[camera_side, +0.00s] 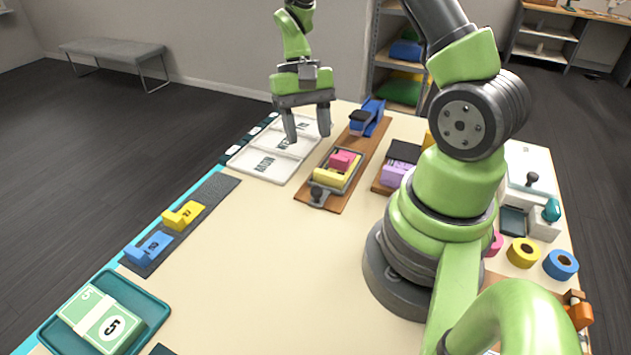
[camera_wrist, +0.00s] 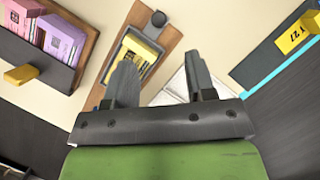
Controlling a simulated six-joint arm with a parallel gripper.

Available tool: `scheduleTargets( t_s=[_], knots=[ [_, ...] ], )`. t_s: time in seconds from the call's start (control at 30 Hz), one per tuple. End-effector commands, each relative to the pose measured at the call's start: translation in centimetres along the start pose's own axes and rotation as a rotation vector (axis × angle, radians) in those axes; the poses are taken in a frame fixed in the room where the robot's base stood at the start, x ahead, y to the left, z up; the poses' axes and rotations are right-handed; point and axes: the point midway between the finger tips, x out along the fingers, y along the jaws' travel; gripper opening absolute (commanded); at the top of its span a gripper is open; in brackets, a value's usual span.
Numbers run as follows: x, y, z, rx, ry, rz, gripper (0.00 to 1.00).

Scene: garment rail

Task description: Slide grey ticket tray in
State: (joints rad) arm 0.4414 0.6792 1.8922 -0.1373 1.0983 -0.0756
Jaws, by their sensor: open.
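The grey ticket tray (camera_side: 331,187) lies on a long brown board, with yellow and pink ticket blocks in it. A dark knob (camera_side: 318,196) stands at its near end. In the wrist view the tray (camera_wrist: 141,36) shows beyond the fingers, with the knob (camera_wrist: 158,18) at its far end; the left finger hides part of its near end. My gripper (camera_side: 309,138) is open and empty, above the table and apart from the tray, over the white printed sheets in the side view. Its spread fingers also show in the wrist view (camera_wrist: 158,65).
A blue device (camera_side: 368,116) stands on the board's far end. White printed panels (camera_side: 274,151) lie left of the board. A dark strip with yellow (camera_side: 184,214) and blue (camera_side: 149,248) tags is farther left. A purple block (camera_side: 396,174) sits right of the board. The front middle tabletop is clear.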

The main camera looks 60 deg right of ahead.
Motion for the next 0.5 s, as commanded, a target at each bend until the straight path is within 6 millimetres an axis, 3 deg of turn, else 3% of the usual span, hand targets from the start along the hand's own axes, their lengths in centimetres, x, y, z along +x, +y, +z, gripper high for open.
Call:
scheduleTargets(
  t_s=[0.17, 0.5],
  knots=[
    [1.7, 0.2, -0.1, 0.005, -0.017, 0.004, 0.5],
    [7.7, 0.2, 0.0, 0.005, -0.015, 0.006, 0.5]
  ],
)
